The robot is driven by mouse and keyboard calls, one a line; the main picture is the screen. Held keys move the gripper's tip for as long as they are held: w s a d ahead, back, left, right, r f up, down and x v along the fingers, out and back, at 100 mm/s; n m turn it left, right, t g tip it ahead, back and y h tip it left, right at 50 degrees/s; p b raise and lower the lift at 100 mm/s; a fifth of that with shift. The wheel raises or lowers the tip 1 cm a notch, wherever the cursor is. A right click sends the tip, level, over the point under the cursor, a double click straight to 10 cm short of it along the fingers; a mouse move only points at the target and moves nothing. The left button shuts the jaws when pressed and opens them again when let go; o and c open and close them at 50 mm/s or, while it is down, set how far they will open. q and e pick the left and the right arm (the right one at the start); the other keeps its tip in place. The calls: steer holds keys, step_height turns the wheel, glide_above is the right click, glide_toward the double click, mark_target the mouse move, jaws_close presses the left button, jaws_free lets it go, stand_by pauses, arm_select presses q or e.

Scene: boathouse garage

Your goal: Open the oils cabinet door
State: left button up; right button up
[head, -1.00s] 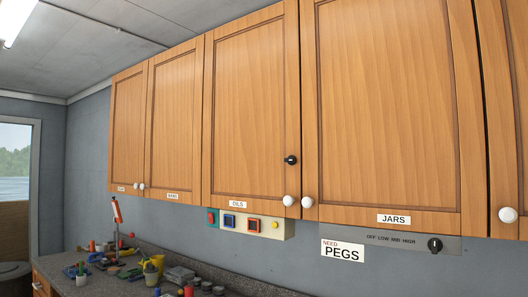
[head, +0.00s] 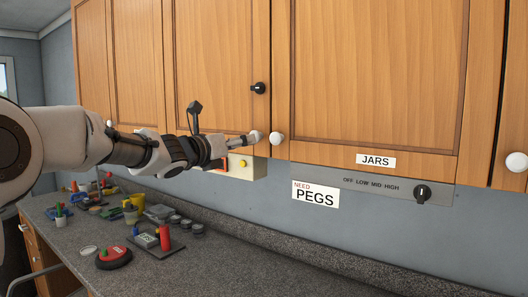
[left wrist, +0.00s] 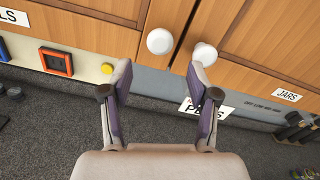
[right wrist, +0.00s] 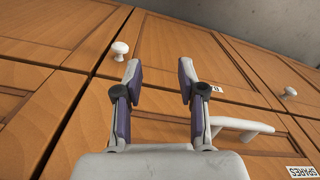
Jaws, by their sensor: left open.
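The oils cabinet door (head: 222,60) is a closed wooden door with a black turn-piece (head: 260,88) near its right edge and a white round knob (head: 256,137) at its lower right corner. Its label is hidden behind my arm in the head view; only "LS" of the label (left wrist: 14,17) shows in the left wrist view. My left gripper (head: 244,143) is open just in front of this knob. In the left wrist view the oils knob (left wrist: 160,41) lies beyond the open fingertips, apparently not gripped. My right gripper (right wrist: 158,78) is open and empty, facing other wooden fronts.
The jars door (head: 372,75) has its white knob (head: 277,139) close beside the oils knob. A control strip with a black dial (head: 422,194) and a PEGS sign (head: 316,194) sit below. The counter (head: 215,255) holds small items at left.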

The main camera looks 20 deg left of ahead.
arm_select(q)
steer(key=p+x, duration=0.1)
steer(key=x, duration=0.1)
steer(key=p+x, duration=0.3)
steer(key=x, duration=0.2)
steer(key=shift+a+r+p, duration=0.1)
steer(key=shift+r+p, duration=0.15)
steer(key=shift+p, duration=0.15)
steer(key=shift+w+f, duration=0.1)
steer(key=shift+w, duration=0.1)
steer(key=shift+s, duration=0.3)
steer(key=shift+s+a, duration=0.1)
jaws_close()
